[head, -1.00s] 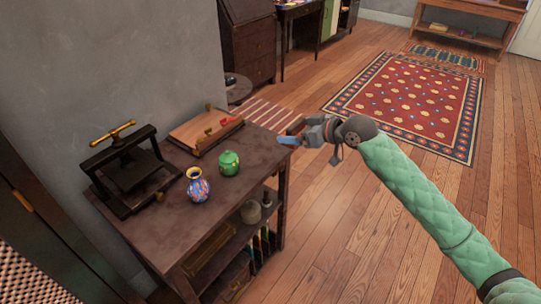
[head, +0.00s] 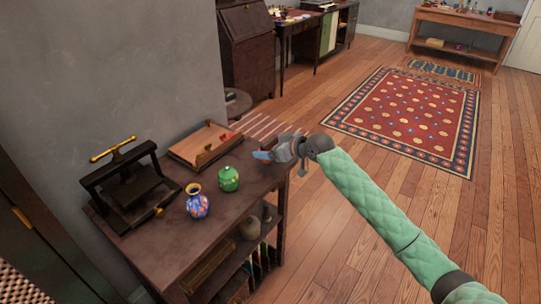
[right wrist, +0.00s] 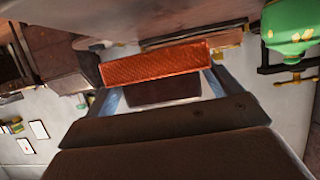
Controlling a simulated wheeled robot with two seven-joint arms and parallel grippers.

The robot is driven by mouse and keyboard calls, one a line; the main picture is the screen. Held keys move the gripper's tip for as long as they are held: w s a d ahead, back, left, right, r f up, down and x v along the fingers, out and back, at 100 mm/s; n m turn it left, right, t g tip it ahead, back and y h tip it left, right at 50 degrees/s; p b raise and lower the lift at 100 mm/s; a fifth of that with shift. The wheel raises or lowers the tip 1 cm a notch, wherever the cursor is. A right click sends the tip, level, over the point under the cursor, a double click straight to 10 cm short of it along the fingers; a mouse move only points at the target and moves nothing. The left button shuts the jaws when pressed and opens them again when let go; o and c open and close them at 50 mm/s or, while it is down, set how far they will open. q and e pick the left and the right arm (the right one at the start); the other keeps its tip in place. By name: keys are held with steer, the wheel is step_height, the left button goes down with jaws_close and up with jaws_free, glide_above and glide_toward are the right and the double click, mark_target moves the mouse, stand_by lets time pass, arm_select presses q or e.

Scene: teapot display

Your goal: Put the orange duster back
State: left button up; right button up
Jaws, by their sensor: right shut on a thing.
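My right gripper (head: 265,156) is above the back right corner of the dark table (head: 165,245). In the right wrist view it is shut on the orange duster (right wrist: 155,63), a reddish-orange block lying across between the fingers. In the head view the duster is hidden or too small to make out at the gripper. A shallow wooden tray (head: 188,154) with small red pieces lies on the table to the left of the gripper. My left gripper is not in view.
A black press (head: 128,185) with a brass handle stands at the left by the grey wall. The table top between jar and gripper is clear.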

step_height(320, 180, down, 3)
steer(key=shift+f, duration=0.4)
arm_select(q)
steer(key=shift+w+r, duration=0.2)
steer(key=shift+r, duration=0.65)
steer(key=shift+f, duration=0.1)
arm_select(e)
steer(key=shift+f, duration=0.1)
steer(key=o, duration=0.6)
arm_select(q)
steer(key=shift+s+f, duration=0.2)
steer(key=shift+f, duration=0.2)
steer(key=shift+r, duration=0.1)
arm_select(e)
steer(key=shift+d, duration=0.1)
